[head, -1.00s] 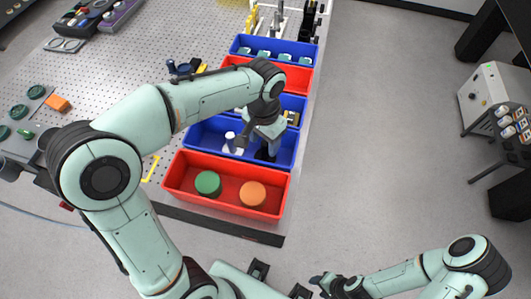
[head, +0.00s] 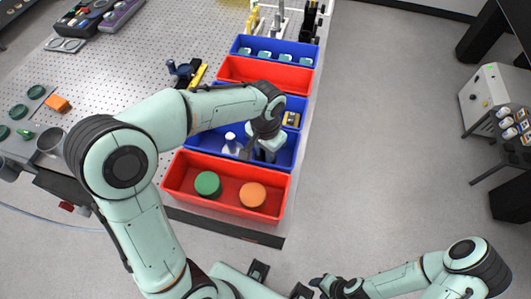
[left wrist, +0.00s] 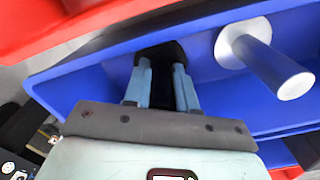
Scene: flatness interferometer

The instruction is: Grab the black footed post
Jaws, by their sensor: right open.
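The black footed post (left wrist: 163,85) stands in a blue bin in the left wrist view, its wider dark foot farther down between my fingertips. My left gripper (left wrist: 162,78) has one finger on each side of it, and the black fills the gap, so it looks shut on the post. In the head view my left gripper (head: 264,153) reaches down into the blue bin (head: 202,133), and the arm hides most of the post. My right gripper (head: 316,283) is open and empty over the floor at bottom centre.
A white footed post (head: 231,143) stands close beside in the same bin; it also shows in the left wrist view (left wrist: 268,62). A red bin (head: 228,200) in front holds a green disc (head: 207,183) and an orange disc (head: 253,195). More bins line up behind.

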